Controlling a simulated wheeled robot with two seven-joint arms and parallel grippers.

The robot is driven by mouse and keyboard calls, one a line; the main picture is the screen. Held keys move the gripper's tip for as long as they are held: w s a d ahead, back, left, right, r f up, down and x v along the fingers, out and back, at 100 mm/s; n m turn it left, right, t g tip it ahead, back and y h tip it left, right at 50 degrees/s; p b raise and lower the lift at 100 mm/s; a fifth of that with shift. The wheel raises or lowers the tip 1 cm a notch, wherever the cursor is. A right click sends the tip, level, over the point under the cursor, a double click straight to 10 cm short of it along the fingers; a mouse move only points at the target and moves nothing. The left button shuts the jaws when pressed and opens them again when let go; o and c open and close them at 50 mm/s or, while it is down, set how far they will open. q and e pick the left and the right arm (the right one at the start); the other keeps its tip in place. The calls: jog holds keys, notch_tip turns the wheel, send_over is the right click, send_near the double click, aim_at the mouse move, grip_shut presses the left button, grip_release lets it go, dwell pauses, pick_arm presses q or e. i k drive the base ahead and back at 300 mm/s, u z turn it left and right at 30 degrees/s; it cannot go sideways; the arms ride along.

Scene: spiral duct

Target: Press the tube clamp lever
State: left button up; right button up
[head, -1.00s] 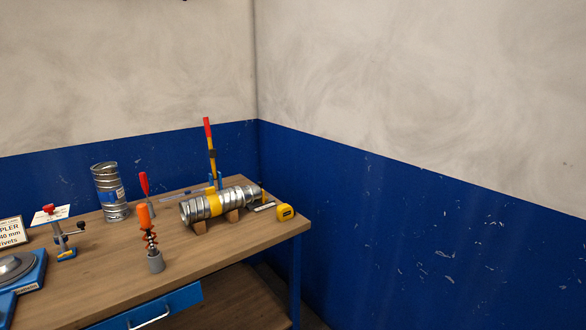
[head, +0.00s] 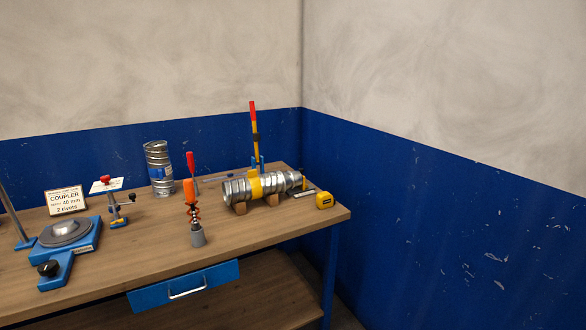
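The tube clamp stands at the back right of the workbench (head: 120,262) in the head view. Its lever (head: 254,127) is yellow with a red grip and stands nearly upright. A yellow band (head: 256,187) goes around the silver spiral duct (head: 236,191), which lies on wooden blocks (head: 240,208). Blue clamp parts (head: 261,162) show behind the duct, partly hidden. Neither of my grippers is in view.
An orange-handled tool (head: 191,205) stands in a grey holder in front. A blue wall closes the right.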

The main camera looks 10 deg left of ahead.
aim_at(256, 137)
jog(key=u, duration=1.35)
jog(key=i, duration=1.25)
jog(key=z, duration=1.15)
